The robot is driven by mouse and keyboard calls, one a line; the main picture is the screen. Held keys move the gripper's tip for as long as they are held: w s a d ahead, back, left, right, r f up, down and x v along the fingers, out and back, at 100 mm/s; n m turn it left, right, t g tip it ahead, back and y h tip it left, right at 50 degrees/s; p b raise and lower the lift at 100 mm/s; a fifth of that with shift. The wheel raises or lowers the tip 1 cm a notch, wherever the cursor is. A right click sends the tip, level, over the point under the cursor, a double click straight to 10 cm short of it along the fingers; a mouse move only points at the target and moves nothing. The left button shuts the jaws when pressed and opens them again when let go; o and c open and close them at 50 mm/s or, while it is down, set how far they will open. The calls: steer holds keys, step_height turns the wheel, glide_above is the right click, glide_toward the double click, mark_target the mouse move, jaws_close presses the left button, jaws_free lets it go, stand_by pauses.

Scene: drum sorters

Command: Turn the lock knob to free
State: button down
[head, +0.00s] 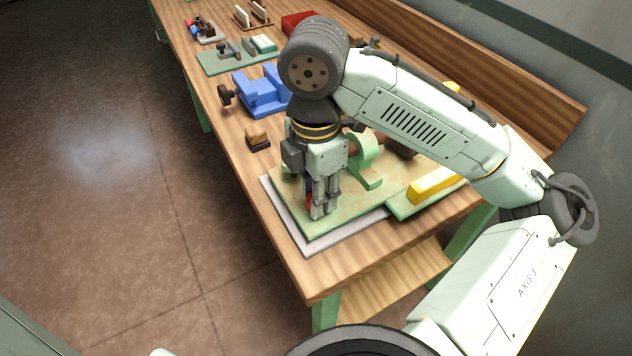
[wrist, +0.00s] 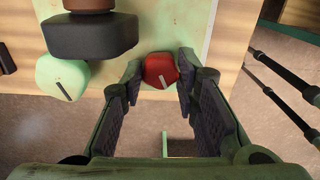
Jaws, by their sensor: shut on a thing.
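A red knob (wrist: 160,68) with a pale pointer line sits between the fingertips of my gripper (wrist: 160,78) in the wrist view. The line lies near the knob's lower edge and points down, slightly tilted. My gripper is shut on the knob, one finger on each side. In the head view my gripper (head: 322,208) points down at the near end of the pale green base plate (head: 285,190), and a sliver of red (head: 308,201) shows beside its fingers. The rest of the knob is hidden there.
A pale green knob (wrist: 62,78) with a dark pointer line and a dark grey block (wrist: 90,36) lie left of the red knob in the wrist view. A yellow bar (head: 434,184) lies right of my gripper in the head view. A blue fixture (head: 262,98) stands farther back.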

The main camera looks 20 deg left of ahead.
steer(key=n, duration=0.5)
steer(key=shift+n+p, duration=0.3)
steer(key=n, duration=0.6)
stand_by(0.4)
steer(key=c, duration=1.2)
jaws_free()
step_height(320, 180, up, 12)
